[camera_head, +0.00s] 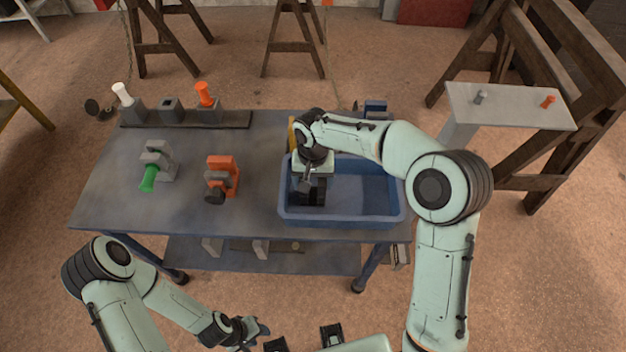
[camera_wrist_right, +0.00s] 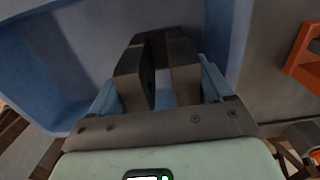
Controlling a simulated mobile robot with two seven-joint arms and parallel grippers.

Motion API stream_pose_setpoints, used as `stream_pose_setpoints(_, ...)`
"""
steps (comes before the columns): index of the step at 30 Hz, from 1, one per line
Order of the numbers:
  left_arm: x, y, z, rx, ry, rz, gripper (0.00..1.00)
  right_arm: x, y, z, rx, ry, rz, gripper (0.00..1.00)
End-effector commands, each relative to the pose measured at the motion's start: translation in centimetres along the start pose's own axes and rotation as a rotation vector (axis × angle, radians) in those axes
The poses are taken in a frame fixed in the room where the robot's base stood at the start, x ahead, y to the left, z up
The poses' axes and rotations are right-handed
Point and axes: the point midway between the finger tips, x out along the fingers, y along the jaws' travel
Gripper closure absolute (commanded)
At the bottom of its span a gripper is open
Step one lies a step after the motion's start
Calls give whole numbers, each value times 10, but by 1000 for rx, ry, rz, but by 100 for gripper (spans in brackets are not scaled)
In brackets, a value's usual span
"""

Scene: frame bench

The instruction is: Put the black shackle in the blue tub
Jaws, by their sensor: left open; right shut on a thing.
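The blue tub (camera_head: 348,222) stands at the right front of the bench; its inside also shows in the right wrist view (camera_wrist_right: 75,40). My right gripper (camera_head: 311,192) reaches down inside the left part of the tub, fingers pointing down. In the right wrist view, the right gripper (camera_wrist_right: 160,75) is shut on a dark piece, the black shackle (camera_wrist_right: 157,45), mostly hidden by the fingers. I cannot tell whether it touches the tub floor. My left gripper (camera_head: 250,330) is open and empty, in front of and below the bench edge.
A grey shackle with a green pin (camera_head: 155,160) and an orange shackle with a dark pin (camera_head: 221,172) stand on the bench (camera_head: 262,150) left of the tub. A dark rack (camera_head: 232,120) with several blocks lies along the back edge. A small blue item (camera_head: 376,108) is behind the tub.

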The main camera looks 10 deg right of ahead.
Motion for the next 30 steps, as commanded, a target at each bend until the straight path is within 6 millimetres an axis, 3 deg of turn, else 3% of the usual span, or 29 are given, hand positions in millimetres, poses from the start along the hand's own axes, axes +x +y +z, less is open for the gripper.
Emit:
stream_pose_setpoints(11,2,-1,1,-1,-2,-1,57,3,0,0,0,2,-1,76)
stream_pose_setpoints(12,2,-1,1,-1,-1,0,57,3,0,0,0,0,0,11)
stream_pose_setpoints(13,2,-1,1,0,-1,0,57,3,0,0,0,0,0,1)
stream_pose_setpoints(23,-1,1,0,0,1,0,57,-4,0,-1,0,2,-1,0)
stream_pose_setpoints(30,-6,3,-2,1,4,1,57,-48,-1,-1,1,5,-2,0)
